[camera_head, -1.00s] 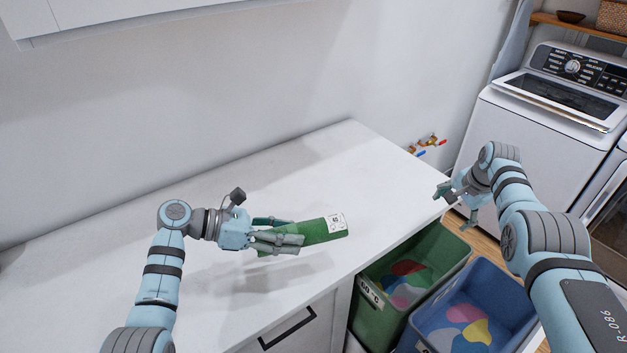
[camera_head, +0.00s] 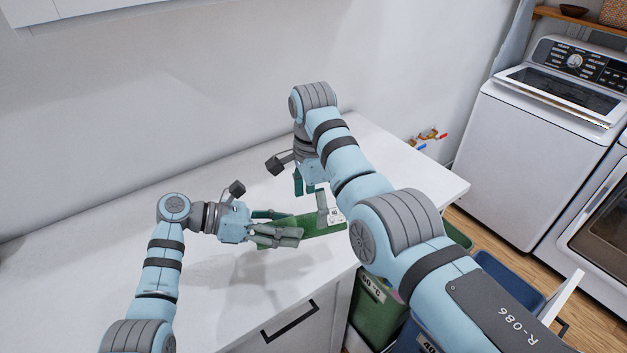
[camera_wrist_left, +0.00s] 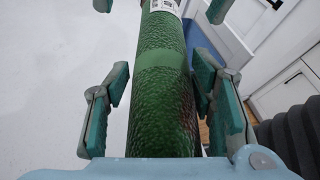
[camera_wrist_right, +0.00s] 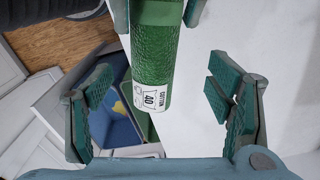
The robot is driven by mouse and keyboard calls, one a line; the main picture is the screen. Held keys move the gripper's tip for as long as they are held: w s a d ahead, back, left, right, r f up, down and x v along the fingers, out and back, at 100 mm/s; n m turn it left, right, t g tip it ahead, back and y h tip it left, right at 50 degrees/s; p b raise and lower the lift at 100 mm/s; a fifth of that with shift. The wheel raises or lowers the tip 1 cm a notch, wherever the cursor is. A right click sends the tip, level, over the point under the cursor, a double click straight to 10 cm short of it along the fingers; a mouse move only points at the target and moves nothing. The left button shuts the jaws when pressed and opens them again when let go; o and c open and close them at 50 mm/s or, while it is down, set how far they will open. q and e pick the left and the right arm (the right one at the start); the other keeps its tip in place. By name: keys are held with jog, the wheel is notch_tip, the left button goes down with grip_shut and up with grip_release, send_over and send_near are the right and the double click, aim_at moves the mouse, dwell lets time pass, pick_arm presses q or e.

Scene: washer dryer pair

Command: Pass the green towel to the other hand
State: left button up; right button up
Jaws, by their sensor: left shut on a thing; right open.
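The green towel (camera_head: 312,226) is a rolled cylinder with a white label at its right end. My left gripper (camera_head: 278,229) is shut on its left part and holds it above the counter. The towel also fills the middle of the left wrist view (camera_wrist_left: 160,100). My right gripper (camera_head: 311,196) is open, fingers pointing down, at the labelled end. In the right wrist view, the towel's labelled end (camera_wrist_right: 150,75) reaches between the spread fingers of my right gripper (camera_wrist_right: 165,110), with gaps on both sides. My right arm hides part of the scene near the label.
The white counter (camera_head: 130,245) is clear around the grippers. A green bin (camera_head: 373,318) and a blue bin (camera_head: 508,283) stand below its right edge, partly behind my right arm. A white washer (camera_head: 530,130) stands at the right. The wall is behind.

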aim_at(313, 213)
notch_tip(313, 213, down, 3)
jog(key=shift+f, duration=0.2)
pick_arm(q)
jog(key=shift+s+r, duration=0.1)
jog(key=shift+s, duration=0.05)
pick_arm(e)
jog(key=shift+s+f, duration=0.1)
jog(key=shift+f, duration=0.45)
jog(key=c, duration=1.2)
pick_arm(q)
jog(key=o, duration=1.4)
pick_arm(e)
jog(key=shift+c, duration=1.2)
pick_arm(q)
jog(key=shift+o, duration=0.2)
